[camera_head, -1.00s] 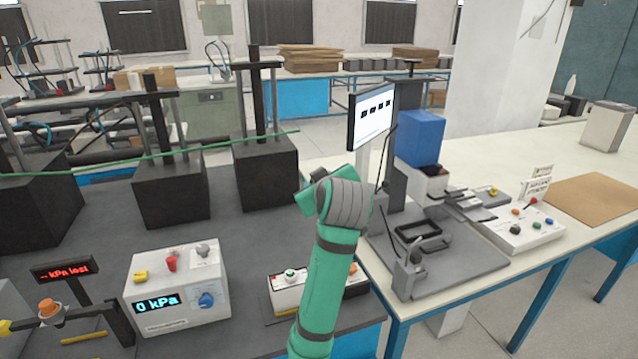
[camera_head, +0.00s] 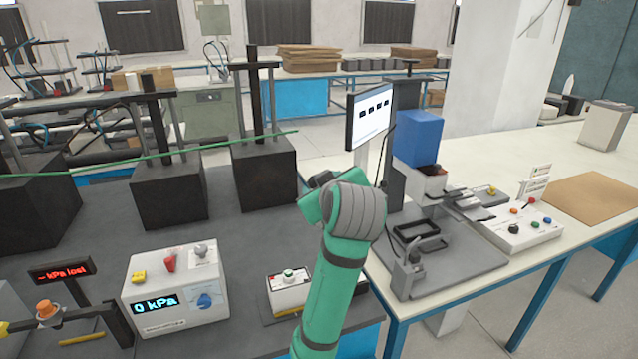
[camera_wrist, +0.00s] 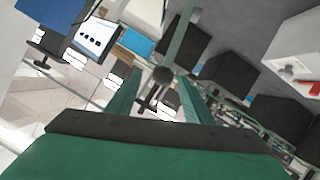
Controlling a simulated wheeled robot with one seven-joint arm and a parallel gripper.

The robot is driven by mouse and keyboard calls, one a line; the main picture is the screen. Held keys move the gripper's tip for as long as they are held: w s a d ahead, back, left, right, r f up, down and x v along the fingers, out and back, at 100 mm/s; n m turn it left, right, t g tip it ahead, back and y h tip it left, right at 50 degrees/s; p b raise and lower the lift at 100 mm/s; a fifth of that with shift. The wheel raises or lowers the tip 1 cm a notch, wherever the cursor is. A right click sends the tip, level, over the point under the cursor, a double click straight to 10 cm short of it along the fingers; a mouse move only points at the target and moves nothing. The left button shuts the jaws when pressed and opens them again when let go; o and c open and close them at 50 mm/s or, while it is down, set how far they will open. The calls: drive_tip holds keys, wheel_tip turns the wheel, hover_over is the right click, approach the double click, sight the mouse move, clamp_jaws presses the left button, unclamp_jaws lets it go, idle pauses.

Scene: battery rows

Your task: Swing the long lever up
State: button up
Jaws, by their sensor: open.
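My gripper (camera_wrist: 160,84) is open, with one green finger on each side of the picture's middle.
A grey box reading 0 kPa (camera_head: 176,285) and a small white button box (camera_head: 289,290) stand on the dark table. Black blocks with posts (camera_head: 265,174) stand behind. A screen (camera_head: 370,116) and a grey fixture plate (camera_head: 450,265) are right of my arm.

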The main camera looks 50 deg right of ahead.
drive_tip(key=shift+v, duration=2.8)
drive_tip(key=shift+w+f, duration=0.1)
